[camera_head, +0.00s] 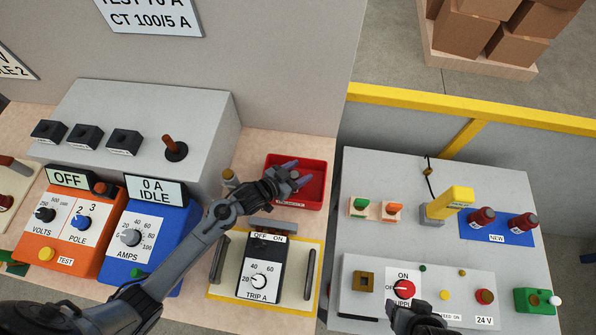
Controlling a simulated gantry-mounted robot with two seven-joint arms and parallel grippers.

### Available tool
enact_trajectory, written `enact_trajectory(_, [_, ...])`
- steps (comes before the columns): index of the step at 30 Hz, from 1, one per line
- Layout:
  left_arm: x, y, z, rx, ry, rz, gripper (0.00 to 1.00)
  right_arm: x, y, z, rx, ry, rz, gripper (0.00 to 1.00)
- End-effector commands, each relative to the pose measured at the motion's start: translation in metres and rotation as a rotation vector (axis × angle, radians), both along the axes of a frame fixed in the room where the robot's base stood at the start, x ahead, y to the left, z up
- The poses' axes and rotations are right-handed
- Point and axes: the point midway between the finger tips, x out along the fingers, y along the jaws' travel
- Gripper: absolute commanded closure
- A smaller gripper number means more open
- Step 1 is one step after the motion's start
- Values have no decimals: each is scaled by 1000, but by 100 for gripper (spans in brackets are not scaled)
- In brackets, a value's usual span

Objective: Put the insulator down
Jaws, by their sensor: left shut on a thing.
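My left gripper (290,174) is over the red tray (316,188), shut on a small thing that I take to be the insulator. The fingers hide most of it, so its shape and any contact with the tray are unclear. Two dark red insulators (481,219) (522,226) are on the blue mat marked NEW at the right. My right gripper (417,318) is at the bottom edge, just below the red supply knob (404,289). Its fingers are partly cut off, and I cannot tell if they are open.
Below the tray is the TRIP A unit (262,270) on a yellow-bordered plate. Orange (72,231) and blue (147,247) test boxes stand at the left. A yellow-headed device (450,203) stands on the right bench. A yellow rail (470,107) runs behind that bench.

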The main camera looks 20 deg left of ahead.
Motion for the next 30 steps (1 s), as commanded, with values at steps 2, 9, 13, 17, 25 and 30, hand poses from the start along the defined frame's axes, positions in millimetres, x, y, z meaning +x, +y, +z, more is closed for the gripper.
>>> enact_trajectory(2, [1,0,1,-1,-3,0,84,0,0,0,2,0,-2,31])
enact_trajectory(9, [1,0,-3,-1,-2,0,84,0,1,-2,7,0,-4,31])
enact_trajectory(13, [0,0,-3,0,0,0,24,0,2,-1,8,-1,-5,31])
enact_trajectory(17, [0,0,-3,0,0,0,16,0,2,-1,7,-1,-5,31])
enact_trajectory(25, [0,0,-1,0,0,0,16,0,2,0,7,-1,-3,31])
enact_trajectory(30, [-2,0,6,0,0,-2,16,1,0,8,1,-1,-1,31])
